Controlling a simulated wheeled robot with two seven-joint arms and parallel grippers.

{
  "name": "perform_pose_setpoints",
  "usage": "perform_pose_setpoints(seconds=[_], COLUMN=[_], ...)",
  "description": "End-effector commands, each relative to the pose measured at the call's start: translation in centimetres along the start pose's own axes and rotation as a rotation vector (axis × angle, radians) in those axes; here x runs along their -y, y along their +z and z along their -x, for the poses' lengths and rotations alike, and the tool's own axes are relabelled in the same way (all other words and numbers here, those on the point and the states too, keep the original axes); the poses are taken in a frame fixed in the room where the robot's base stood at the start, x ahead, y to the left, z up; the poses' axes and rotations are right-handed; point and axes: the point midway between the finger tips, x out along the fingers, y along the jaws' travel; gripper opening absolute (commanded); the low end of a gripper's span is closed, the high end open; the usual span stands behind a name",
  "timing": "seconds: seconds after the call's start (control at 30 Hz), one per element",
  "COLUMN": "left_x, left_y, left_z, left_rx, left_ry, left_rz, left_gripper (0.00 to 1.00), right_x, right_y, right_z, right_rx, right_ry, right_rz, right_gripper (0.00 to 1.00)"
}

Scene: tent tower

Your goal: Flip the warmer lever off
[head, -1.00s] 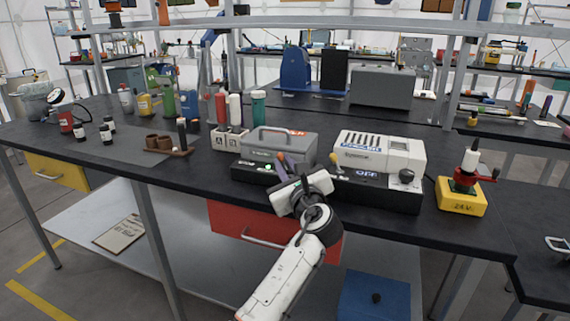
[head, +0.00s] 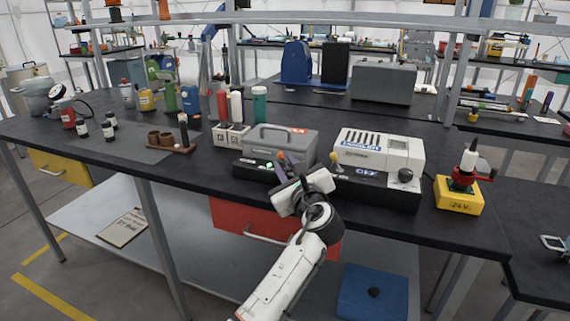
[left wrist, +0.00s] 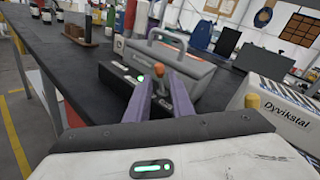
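A grey box-shaped unit with a carrying handle (head: 285,138) stands on a black base near the table's front edge, and it also shows in the left wrist view (left wrist: 180,65). The front of its base has a lit green lamp (left wrist: 140,78) and a lever with an orange knob (left wrist: 160,80). My left gripper (head: 287,163) is at this front panel. In the left wrist view its two purple-grey fingers are apart, with the lever between their tips. I cannot tell whether they touch it. The lever's lower part is partly hidden. My right gripper is not in view.
To the right stands a white slotted machine (head: 385,150) on a black base with a yellow-knobbed lever (head: 336,158) and a display that seems to read OFF. A white bottle block (head: 231,138) stands left.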

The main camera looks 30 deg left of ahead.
Motion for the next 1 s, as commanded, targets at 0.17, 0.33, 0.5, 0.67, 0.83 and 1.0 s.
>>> perform_pose_setpoints(seconds=[0.17, 0.33, 0.5, 0.67, 0.83, 1.0], left_x=[0.0, 0.0, 0.0, 0.0, 0.0, 0.0], left_y=[-0.1, -0.1, 0.0, 0.0, 0.0, 0.0], left_z=[3.6, 6.8, 8.7, 9.2, 9.2, 9.2], left_rx=[-0.003, -0.003, -0.001, 0.000, 0.000, 0.000], left_ry=[-0.002, 0.000, 0.000, 0.001, 0.000, 0.000], left_rz=[0.002, 0.001, 0.001, 0.001, 0.001, 0.001], left_gripper=[0.21, 0.21, 0.21, 0.21, 0.21, 0.21], right_x=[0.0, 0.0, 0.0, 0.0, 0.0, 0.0], right_y=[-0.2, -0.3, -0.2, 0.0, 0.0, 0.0], right_z=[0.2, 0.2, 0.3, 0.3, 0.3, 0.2], right_rx=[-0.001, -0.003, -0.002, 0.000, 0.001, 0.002], right_ry=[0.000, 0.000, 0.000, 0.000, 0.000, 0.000], right_rz=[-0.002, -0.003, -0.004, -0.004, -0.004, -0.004], right_gripper=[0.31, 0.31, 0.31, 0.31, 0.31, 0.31])
